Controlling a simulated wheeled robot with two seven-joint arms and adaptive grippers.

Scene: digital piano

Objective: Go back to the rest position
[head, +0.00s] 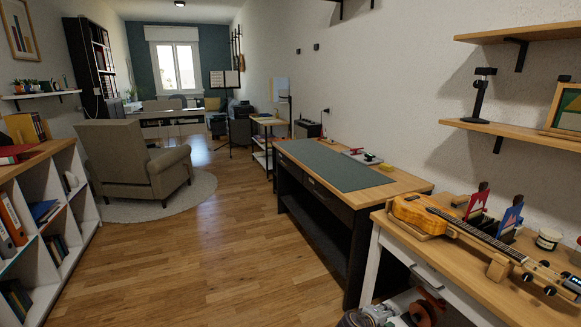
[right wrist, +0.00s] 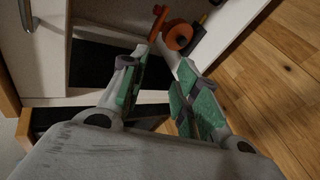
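My right gripper (head: 382,311) is low at the bottom edge of the head view, partly cut off, in front of the white-legged wooden table. In the right wrist view its two green-padded fingers (right wrist: 165,60) stand apart, with a dark gap between them and nothing held. Orange parts (right wrist: 178,36) that I cannot identify show just past the fingertips. My left gripper does not show in the head view.
The wooden table (head: 460,270) at right carries a ukulele (head: 425,213) in a stand. A dark workbench (head: 345,205) with a grey-green mat stands behind it. A bookshelf (head: 62,190) and an armchair (head: 130,160) are at left. The wooden floor (head: 200,250) between is clear.

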